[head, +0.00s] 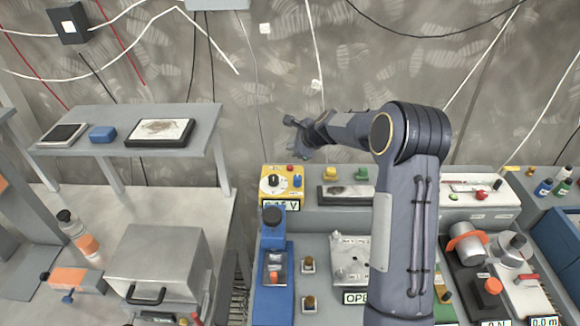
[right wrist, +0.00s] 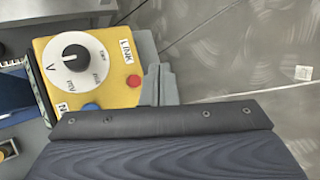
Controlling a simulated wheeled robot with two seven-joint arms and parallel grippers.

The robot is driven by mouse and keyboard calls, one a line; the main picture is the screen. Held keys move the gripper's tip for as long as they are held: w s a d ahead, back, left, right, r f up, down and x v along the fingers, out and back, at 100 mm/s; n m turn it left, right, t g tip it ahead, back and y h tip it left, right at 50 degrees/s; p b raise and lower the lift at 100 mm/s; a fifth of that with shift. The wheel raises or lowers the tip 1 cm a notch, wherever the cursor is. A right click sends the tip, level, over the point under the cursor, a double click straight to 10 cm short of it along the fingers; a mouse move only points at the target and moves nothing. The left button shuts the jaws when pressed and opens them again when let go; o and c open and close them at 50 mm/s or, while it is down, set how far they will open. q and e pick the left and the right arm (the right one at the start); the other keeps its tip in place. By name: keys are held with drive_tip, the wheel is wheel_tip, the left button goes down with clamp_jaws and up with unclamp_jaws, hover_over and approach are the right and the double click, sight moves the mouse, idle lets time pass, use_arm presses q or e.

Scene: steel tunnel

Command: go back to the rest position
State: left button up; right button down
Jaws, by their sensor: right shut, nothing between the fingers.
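My right arm rises from the lower right in the head view and bends at a dark elbow. Its forearm points left, and my right gripper (head: 292,124) hangs in the air in front of the back wall, above the yellow meter box (head: 268,195). In the right wrist view the grey fingers of the right gripper (right wrist: 160,84) are together and empty. They show beside the yellow meter box (right wrist: 112,92) with its black dial and red button; whether they touch it cannot be told there. My left gripper is in neither view.
A bench on the right holds a blue device (head: 272,265), a metal plate (head: 350,258) and a cylinder with an orange ring (head: 467,243). A table on the left carries a steel box (head: 160,262) and a raised shelf (head: 190,142). Cables hang along the wall (head: 270,60).

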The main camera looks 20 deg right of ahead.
drive_tip(key=s+a+r+n+y+b, duration=0.1)
drive_tip(key=s+a+r+n, duration=0.25)
drive_tip(key=s, duration=0.45)
drive_tip(key=s+a+r+n+g+b, duration=0.1)
drive_tip(key=s+a+r+n, duration=0.2)
drive_tip(key=s, duration=0.4)
drive_tip(key=s+a+r+n+y+b, duration=0.1)
drive_tip(key=s+r+n, duration=0.35)
drive_tip(key=s, duration=0.35)
drive_tip(key=s+a+f+n, duration=0.1)
drive_tip(key=s+f+n, duration=0.1)
drive_tip(key=s, duration=0.5)
drive_tip(key=s+a+f+n+g+b, duration=0.1)
drive_tip(key=s+a+f+n, duration=0.1)
drive_tip(key=s+n, duration=0.3)
drive_tip(key=s+a+f+n+g, duration=0.1)
drive_tip(key=s+a+f+n, duration=0.1)
drive_tip(key=s, duration=0.7)
drive_tip(key=shift+a+f+n+h, duration=0.2)
drive_tip(key=shift+f+n+h, duration=0.2)
drive_tip(key=shift+f+n, duration=0.6)
